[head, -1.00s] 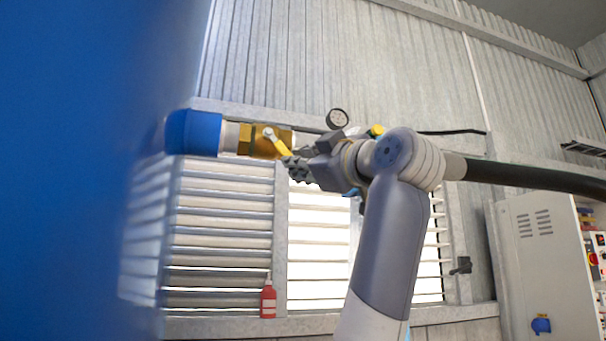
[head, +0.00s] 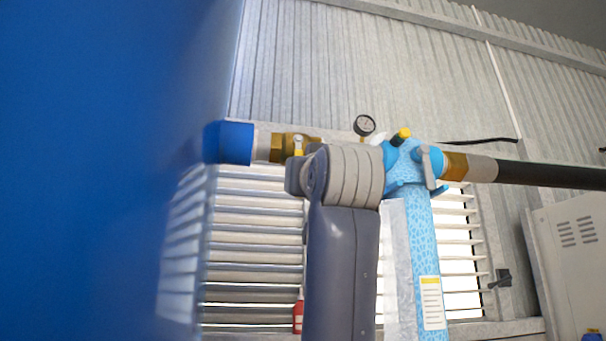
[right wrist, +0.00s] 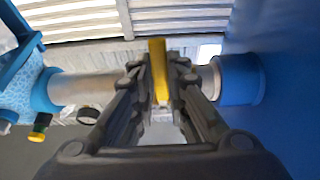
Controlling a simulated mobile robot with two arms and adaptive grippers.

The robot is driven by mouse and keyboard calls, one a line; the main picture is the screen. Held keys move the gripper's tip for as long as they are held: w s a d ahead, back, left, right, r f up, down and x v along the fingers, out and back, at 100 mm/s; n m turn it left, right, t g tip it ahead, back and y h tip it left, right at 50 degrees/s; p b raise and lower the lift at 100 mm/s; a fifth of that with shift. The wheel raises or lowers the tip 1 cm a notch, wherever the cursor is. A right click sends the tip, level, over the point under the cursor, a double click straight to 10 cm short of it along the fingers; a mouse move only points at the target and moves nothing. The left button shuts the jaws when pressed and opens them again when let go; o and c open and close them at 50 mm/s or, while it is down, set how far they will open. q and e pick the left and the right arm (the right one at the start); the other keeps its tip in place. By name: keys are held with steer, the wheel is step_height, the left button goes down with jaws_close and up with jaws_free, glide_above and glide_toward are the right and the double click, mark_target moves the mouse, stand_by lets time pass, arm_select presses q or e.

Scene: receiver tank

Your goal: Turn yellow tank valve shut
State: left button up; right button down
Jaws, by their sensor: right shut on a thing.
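The yellow valve lever (head: 298,146) sits on the brass valve body (head: 278,147), on a pipe coming out of the blue tank (head: 100,170). In the head view my arm hides the lever's lower part and my right gripper. In the right wrist view the lever (right wrist: 159,70) stands between the fingers of my right gripper (right wrist: 160,75), which is shut on it. The lever looks roughly crosswise to the pipe there. My left gripper is in neither view.
A light blue filter housing (head: 408,190) with a yellow cap stands right of the valve, joined to a black hose (head: 550,174). A round gauge (head: 364,125) is above the pipe. A red bottle (head: 298,316) and a grey cabinet (head: 575,250) are farther back.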

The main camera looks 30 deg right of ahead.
steer(key=shift+a+f+m, duration=0.1)
steer(key=shift+a+m, duration=0.05)
steer(key=shift+m, duration=0.15)
steer(key=c, duration=1.6)
jaws_free()
steer(key=shift+w+a, duration=0.1)
steer(key=shift+a, duration=0.05)
steer(key=v, duration=1.2)
steer(key=shift+a, duration=0.2)
